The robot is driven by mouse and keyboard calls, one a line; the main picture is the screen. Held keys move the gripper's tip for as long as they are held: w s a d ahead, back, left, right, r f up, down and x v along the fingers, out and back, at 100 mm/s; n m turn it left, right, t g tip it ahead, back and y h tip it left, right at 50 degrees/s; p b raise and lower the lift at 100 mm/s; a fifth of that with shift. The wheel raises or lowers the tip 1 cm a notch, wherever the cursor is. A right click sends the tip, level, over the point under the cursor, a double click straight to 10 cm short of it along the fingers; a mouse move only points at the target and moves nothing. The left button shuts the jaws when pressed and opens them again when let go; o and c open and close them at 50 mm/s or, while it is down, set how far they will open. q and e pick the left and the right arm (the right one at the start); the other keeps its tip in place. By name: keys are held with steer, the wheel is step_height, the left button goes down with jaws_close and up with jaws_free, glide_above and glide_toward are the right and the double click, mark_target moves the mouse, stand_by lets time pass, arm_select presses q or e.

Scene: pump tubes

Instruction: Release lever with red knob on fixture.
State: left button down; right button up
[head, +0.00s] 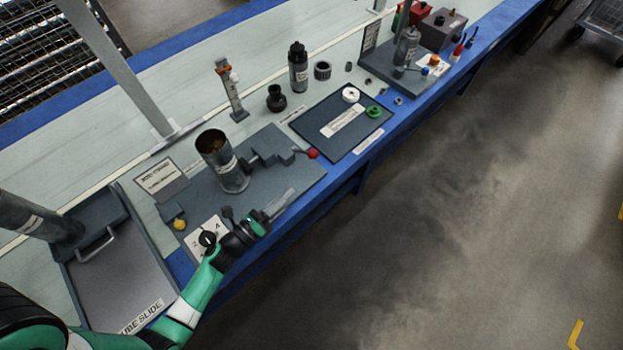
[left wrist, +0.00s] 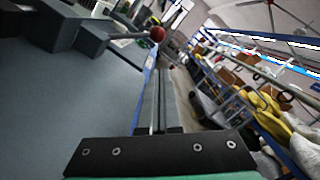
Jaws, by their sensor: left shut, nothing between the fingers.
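The red knob (head: 312,153) sits at the end of a short lever on the grey fixture (head: 279,152), pointing toward the table's front edge. It also shows in the left wrist view (left wrist: 157,34), on a thin rod (left wrist: 128,37) from the grey block (left wrist: 90,38). A dark metal tube (head: 222,163) stands upright at the fixture's left end. My left gripper (head: 288,196) is shut and empty over the front edge of the fixture plate. Its fingertips (left wrist: 160,72) point toward the knob but look apart from it. My right gripper is not in view.
A selector knob (head: 207,239) and a yellow button (head: 180,224) lie left of my gripper. A tube slide (head: 125,275) stands at the left. A dark mat (head: 325,105) with white and green rings lies beyond the knob. Open floor lies right of the table.

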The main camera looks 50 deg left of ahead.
mark_target(305, 152)
arm_select(q)
steer(key=shift+w+a, duration=0.15)
steer(key=shift+w, duration=0.15)
steer(key=shift+w, duration=0.35)
steer(key=w, duration=0.3)
steer(key=w+b, duration=0.1)
steer(key=w, duration=0.2)
steer(key=w+a+b, duration=0.1)
steer(key=w, duration=0.2)
steer(key=shift+w+r, duration=0.15)
steer(key=shift+r, duration=0.2)
steer(key=shift+d+r, duration=0.1)
